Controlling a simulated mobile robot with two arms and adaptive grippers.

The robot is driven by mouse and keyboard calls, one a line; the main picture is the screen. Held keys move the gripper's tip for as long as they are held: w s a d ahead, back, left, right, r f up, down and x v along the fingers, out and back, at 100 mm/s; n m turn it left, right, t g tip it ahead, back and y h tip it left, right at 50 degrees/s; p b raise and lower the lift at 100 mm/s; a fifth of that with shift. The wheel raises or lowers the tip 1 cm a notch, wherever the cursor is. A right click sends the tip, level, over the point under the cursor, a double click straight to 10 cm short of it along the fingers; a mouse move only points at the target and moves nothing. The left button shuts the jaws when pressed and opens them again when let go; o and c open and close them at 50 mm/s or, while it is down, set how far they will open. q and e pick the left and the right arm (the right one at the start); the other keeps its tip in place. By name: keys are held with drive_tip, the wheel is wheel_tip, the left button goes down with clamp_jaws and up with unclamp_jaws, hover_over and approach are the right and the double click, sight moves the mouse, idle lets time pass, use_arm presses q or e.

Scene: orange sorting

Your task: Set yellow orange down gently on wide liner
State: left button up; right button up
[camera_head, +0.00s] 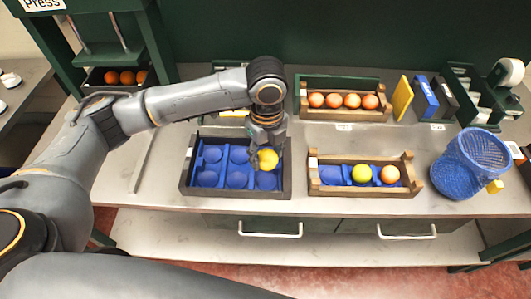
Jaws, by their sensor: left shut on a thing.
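My left gripper (268,147) points down over the right part of a dark crate (237,194). It is shut on a yellow orange (268,159). The crate holds a wide blue liner (208,179) with several round cups, and the other cups that I can see are empty. The yellow orange is over the right column of cups; I cannot tell whether it touches the liner. My right gripper does not show in the head view.
A blue mesh basket (468,163) stands at the right.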

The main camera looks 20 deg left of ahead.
use_arm(q)
wheel_tip(320, 180, down, 2)
drive_tip(key=shift+b, duration=1)
wheel_tip(320, 180, down, 3)
drive_tip(key=b, duration=0.4)
drive_tip(key=shift+f, duration=1.25)
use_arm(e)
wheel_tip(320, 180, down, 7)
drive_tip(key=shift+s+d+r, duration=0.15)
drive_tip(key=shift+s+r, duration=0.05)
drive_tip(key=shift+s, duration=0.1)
use_arm(q)
drive_tip(key=shift+f, duration=0.2)
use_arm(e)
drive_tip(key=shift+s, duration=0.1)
use_arm(q)
drive_tip(key=o, duration=1.3)
